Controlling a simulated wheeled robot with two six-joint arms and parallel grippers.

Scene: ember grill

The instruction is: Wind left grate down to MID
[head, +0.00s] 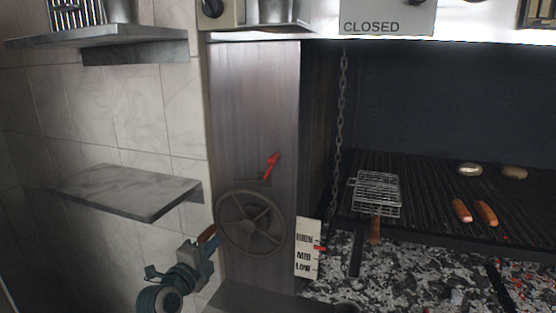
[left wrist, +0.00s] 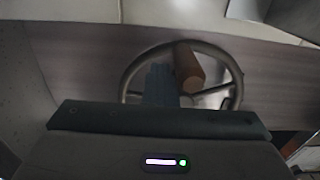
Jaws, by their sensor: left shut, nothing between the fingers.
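The spoked metal handwheel (head: 250,222) is on the steel pillar, with its wooden crank handle (head: 207,234) at the left of the rim. My left gripper (head: 197,250) is shut and empty, close by the handle; whether they touch I cannot tell. In the left wrist view the fingers (left wrist: 161,84) lie just left of the wooden handle (left wrist: 188,68), over the wheel (left wrist: 132,72). A red lever (head: 271,166) stands tilted above the wheel. The left grate (head: 430,200) hangs over embers. My right gripper is out of view.
A chain (head: 341,110) hangs beside the pillar. A wire basket (head: 376,192), two sausages (head: 474,213) and two round items (head: 490,171) lie on the grate. A stone shelf (head: 130,190) juts from the wall left of the pillar, above my left arm.

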